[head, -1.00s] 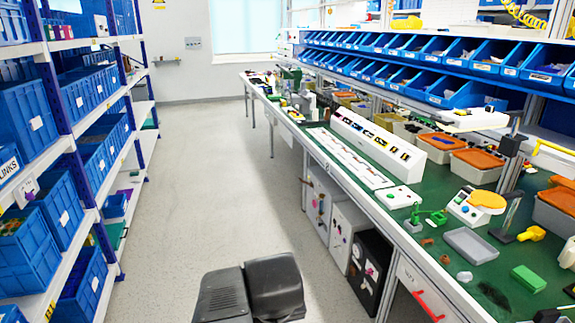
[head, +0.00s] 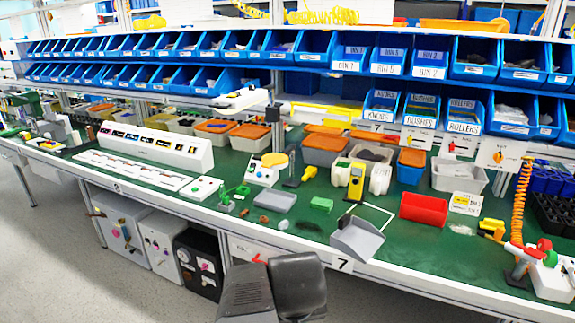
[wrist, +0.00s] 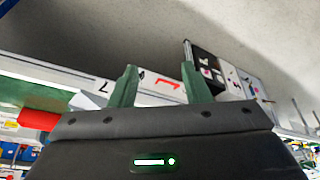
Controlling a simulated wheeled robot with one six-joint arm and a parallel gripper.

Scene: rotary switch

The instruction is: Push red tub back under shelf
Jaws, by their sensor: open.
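The red tub (head: 424,209) stands on the green bench top, right of centre in the head view, out in front of the bins and shelf. In the wrist view it shows at the left edge (wrist: 38,120), partly cut off by my gripper body. The shelf (head: 300,97) with rows of blue bins runs along the back of the bench. My gripper (wrist: 160,84) is open and empty in the wrist view, its two green fingers apart, away from the tub. The fingers do not show in the head view.
A grey dustpan-like scoop (head: 358,239) hangs at the bench's front edge, left of the tub. A labelled white box (head: 465,203) stands close to its right, and a grey tub (head: 459,177) behind. Cabinets (head: 165,240) stand under the bench. The floor at lower left is clear.

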